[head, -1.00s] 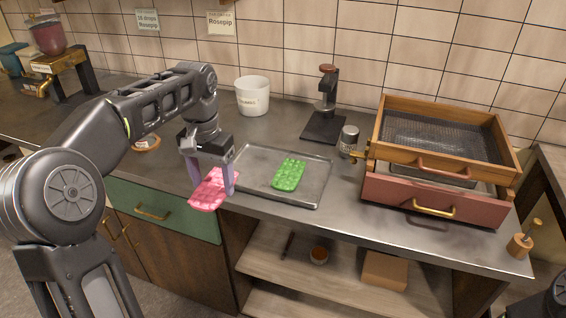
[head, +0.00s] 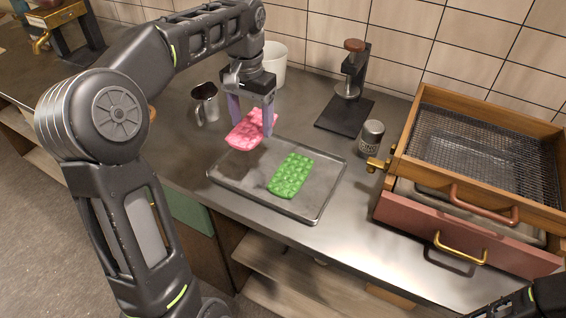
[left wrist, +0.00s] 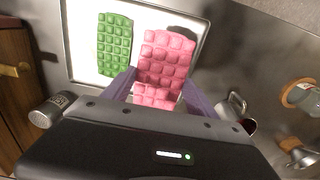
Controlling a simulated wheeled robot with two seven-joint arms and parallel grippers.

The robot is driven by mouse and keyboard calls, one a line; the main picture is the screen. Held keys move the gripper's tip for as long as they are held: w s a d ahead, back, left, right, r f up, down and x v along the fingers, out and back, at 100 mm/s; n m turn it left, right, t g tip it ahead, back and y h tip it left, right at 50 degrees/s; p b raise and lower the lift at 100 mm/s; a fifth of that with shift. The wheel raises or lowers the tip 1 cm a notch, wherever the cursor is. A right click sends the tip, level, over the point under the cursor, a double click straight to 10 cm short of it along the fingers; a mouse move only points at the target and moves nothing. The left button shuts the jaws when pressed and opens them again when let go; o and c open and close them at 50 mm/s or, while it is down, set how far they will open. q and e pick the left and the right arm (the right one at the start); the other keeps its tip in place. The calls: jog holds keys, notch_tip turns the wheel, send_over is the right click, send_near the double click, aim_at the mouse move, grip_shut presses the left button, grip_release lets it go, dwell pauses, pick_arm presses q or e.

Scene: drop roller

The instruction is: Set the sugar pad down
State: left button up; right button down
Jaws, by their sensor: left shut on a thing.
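A pink slab of bumpy pieces (head: 246,130), which I take to be the sugar pad, is held by my left gripper (head: 252,122). The jaws are shut on it, one finger at each side, as the left wrist view (left wrist: 165,65) shows. In the head view it appears over the upper left edge of the metal tray (head: 225,178); its exact height is unclear. A similar green slab (head: 291,175) lies on the tray, right of the pink one. Part of my right arm shows at the lower right corner; its gripper jaws cannot be made out.
A metal cup (head: 205,103) stands left of the pink slab, and a white tub (head: 272,66) behind. A press stand (head: 345,100), a shaker (head: 371,138) and a wooden drawer unit (head: 470,200) stand to the right. The tray's left and front parts are bare.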

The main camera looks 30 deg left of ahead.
pick_arm(q)
send_over(255, 161)
jog(key=shift+f, duration=3.1)
notch_tip(255, 161, down, 4)
jog(key=shift+r, duration=0.15)
jog(key=o, duration=1.6)
